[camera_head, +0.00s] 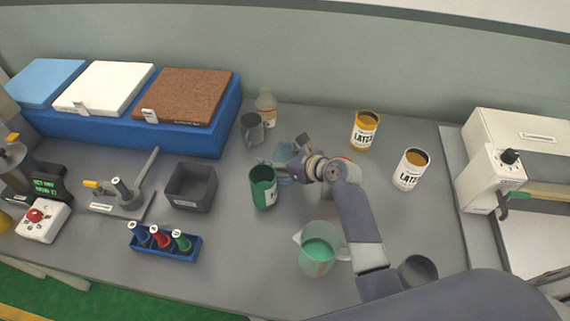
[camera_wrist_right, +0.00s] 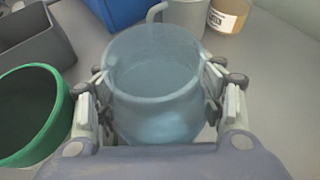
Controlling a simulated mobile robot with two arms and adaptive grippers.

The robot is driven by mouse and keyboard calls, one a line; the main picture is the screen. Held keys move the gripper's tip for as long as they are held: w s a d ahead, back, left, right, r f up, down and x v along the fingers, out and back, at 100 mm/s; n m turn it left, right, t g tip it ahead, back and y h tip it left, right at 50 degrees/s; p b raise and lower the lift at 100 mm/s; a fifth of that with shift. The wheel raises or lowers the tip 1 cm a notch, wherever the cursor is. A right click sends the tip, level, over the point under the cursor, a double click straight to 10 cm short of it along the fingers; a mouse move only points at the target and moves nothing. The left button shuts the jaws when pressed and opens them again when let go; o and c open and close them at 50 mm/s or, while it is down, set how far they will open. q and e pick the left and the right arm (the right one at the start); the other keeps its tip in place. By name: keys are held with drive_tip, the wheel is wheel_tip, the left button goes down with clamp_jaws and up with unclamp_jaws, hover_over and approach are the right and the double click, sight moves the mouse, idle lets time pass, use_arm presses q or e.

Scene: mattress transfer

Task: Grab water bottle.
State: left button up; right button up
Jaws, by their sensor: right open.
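A translucent blue, round, open-topped container (camera_wrist_right: 155,100) stands upright on the table; in the head view (camera_head: 285,176) it is mostly hidden by my arm. My right gripper (camera_head: 287,160) is at this container. In the right wrist view the fingers (camera_wrist_right: 160,92) are open, one on each side of its wall; I cannot tell whether they touch it. A clear bottle with a tan label (camera_head: 266,106) stands behind, near the wall; its label shows in the wrist view (camera_wrist_right: 229,14). I cannot tell which one is the water bottle. My left gripper is not in view.
A green cup (camera_head: 262,188) stands close left of the gripper, a grey mug (camera_head: 250,129) behind it. A dark square bin (camera_head: 190,188) is further left. A pitcher with green liquid (camera_head: 318,252) stands in front. Two latex cans (camera_head: 364,131) (camera_head: 410,170) are right.

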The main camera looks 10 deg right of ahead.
drive_tip(key=shift+w+a+f, duration=0.15)
drive_tip(key=shift+w, duration=0.1)
drive_tip(key=c, duration=1.2)
drive_tip(key=shift+c, duration=0.5)
